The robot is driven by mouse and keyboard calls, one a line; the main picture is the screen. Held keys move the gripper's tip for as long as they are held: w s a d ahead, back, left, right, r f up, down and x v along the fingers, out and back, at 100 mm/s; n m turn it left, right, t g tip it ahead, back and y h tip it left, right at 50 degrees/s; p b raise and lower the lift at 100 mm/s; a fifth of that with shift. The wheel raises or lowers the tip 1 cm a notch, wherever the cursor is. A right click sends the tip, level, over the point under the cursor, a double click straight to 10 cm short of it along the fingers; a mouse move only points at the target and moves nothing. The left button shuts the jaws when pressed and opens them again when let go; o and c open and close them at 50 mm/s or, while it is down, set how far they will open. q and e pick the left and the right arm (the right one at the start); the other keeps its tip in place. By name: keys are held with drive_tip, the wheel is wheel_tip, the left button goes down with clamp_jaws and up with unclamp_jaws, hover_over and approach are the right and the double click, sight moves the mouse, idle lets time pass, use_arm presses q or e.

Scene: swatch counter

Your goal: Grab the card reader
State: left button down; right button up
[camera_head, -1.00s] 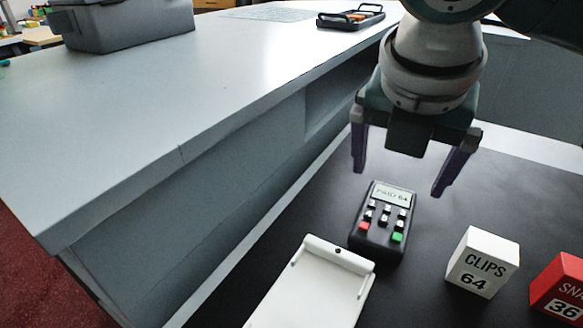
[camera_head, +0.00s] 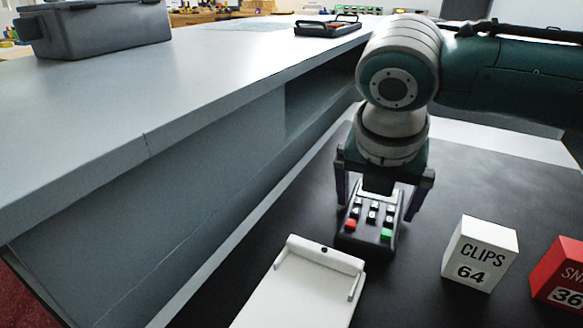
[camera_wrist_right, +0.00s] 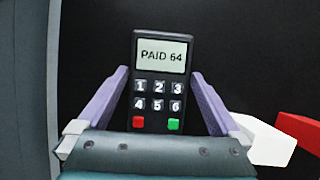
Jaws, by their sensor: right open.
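The card reader (camera_head: 368,230) is a small black device with a keypad, a red key and a green key. It lies on the dark counter top. In the right wrist view the card reader (camera_wrist_right: 160,65) shows its screen, which reads "PAID 64". My right gripper (camera_head: 378,205) is open and low over the reader, with one purple finger on each side. In the right wrist view small gaps show between the fingers and the reader's sides near the tips. The gripper hides most of the screen in the head view. My left gripper is not in view.
A white holder (camera_head: 305,285) lies just in front of the reader. A white "CLIPS 64" box (camera_head: 480,255) and a red box (camera_head: 558,275) stand to the right. A raised grey counter (camera_head: 200,90) runs along the left, with a grey bin (camera_head: 100,30) and a black tray (camera_head: 327,27).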

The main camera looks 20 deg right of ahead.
drive_tip(key=shift+c, duration=0.4)
drive_tip(key=c, duration=1.3)
drive_tip(key=shift+r, duration=0.15)
